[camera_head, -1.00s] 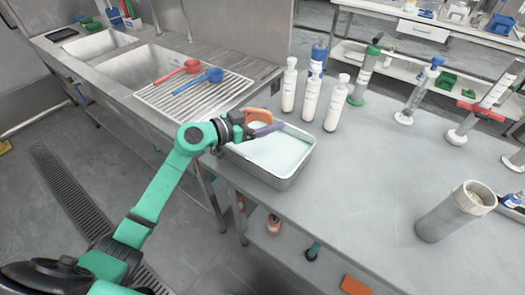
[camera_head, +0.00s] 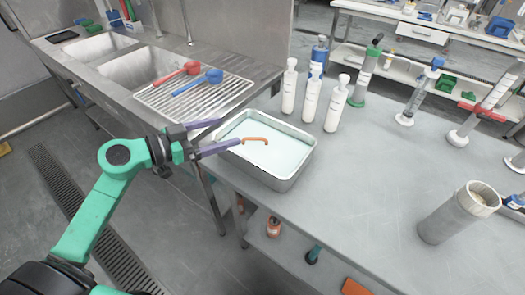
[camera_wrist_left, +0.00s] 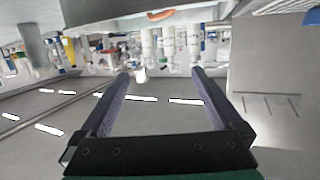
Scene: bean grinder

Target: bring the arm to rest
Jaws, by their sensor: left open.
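My left gripper (camera_head: 232,131) is open and empty at the left side of a metal tray (camera_head: 291,180) on the grey table. Its two purple fingers are spread and point right, the lower one close to the tray's left rim in the picture. In the left wrist view the fingers of my left gripper (camera_wrist_left: 160,73) stand wide apart with nothing between them. An orange curved piece (camera_head: 256,140) is at the tray, over its pale contents, apart from the fingers. My right gripper is not in view.
Several white bottles (camera_head: 335,104) stand behind the tray. A grey cylinder (camera_head: 446,217) stands at the right. A sink counter with a drying rack (camera_head: 212,101) lies behind my left arm. Open floor (camera_head: 150,225) shows left of the table.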

